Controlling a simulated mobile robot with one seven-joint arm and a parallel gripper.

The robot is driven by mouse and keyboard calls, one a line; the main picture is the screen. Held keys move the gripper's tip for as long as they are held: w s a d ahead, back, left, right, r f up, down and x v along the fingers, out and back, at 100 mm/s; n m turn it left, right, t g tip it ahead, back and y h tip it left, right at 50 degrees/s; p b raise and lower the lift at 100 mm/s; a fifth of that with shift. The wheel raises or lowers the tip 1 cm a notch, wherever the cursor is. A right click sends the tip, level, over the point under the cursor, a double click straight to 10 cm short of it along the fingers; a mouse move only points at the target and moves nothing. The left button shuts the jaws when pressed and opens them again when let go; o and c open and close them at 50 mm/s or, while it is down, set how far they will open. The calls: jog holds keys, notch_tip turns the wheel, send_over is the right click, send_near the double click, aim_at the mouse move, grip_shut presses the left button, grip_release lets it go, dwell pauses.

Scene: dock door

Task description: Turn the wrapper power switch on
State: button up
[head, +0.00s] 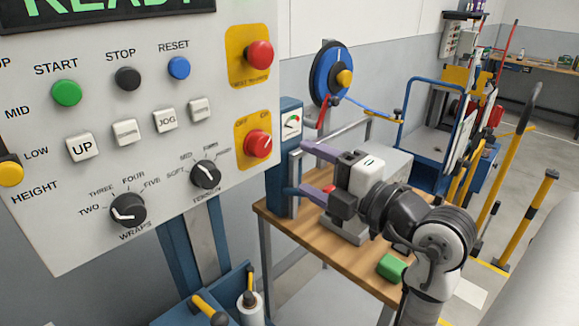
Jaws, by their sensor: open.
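The wrapper power switch (257,144) is a red rotary knob on a yellow plate at the right edge of the grey control panel (60,235). OFF is printed at the plate's upper left and ON at its upper right. A pale mark shows on the knob, but I cannot tell for sure which label it points to. My gripper (303,167) is open and empty, with its two purple fingers pointing left toward the panel. It is to the right of the switch and a little lower, apart from it in the picture.
A red mushroom button (259,54) sits above the switch. Buttons and the WRAPS dial (128,210) and tension dial (205,174) fill the panel. A blue post with a gauge (291,124) stands behind my fingers. A wooden bench (290,225) lies below my arm, with a green block (391,267).

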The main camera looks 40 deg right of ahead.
jog(key=shift+s+d, duration=0.2)
jog(key=shift+s, duration=1.05)
